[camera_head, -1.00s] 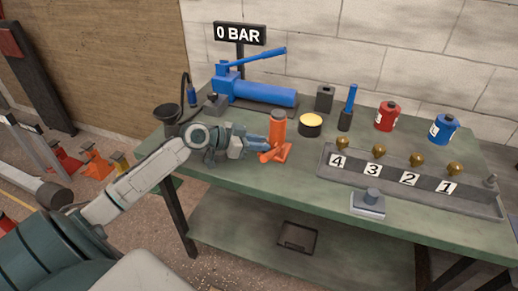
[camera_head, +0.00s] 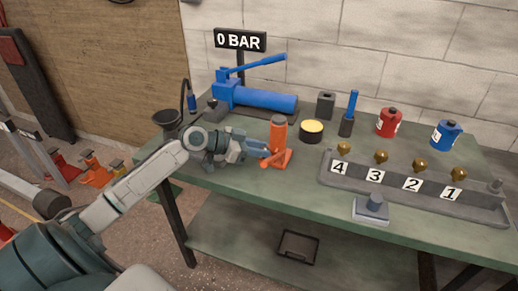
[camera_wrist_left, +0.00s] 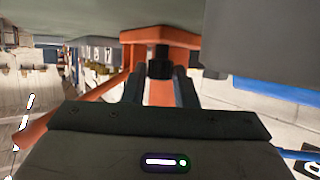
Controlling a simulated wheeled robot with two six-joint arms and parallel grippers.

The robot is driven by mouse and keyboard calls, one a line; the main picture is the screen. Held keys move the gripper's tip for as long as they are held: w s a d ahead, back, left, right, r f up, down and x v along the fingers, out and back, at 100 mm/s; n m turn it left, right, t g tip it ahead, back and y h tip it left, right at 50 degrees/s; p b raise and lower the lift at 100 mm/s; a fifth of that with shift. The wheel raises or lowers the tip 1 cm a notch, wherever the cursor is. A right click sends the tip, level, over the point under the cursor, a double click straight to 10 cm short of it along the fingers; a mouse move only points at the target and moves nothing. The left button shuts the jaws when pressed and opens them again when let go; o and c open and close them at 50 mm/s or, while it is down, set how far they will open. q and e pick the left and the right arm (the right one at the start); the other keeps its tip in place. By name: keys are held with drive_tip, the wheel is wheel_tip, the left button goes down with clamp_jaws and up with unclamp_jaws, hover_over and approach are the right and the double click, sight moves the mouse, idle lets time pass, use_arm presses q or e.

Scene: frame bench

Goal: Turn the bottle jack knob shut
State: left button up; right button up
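The orange bottle jack (camera_head: 278,134) stands upright on the green bench, left of the middle in the head view. In the left wrist view its orange body (camera_wrist_left: 160,37) fills the upper middle, with a small black knob (camera_wrist_left: 160,61) on it. My left gripper (camera_head: 263,149) is at the jack's left side, low near its base. In the left wrist view the fingertips of my left gripper (camera_wrist_left: 160,75) are apart, one on each side of the knob, with small gaps showing. My right gripper is not in view.
A blue hand pump (camera_head: 262,98) stands behind the jack, by a "0 BAR" sign (camera_head: 240,41). A black pot with a yellow top (camera_head: 312,131) is close to the jack's right. A grey numbered tray (camera_head: 480,207) lies further right. The front bench edge is clear below the jack.

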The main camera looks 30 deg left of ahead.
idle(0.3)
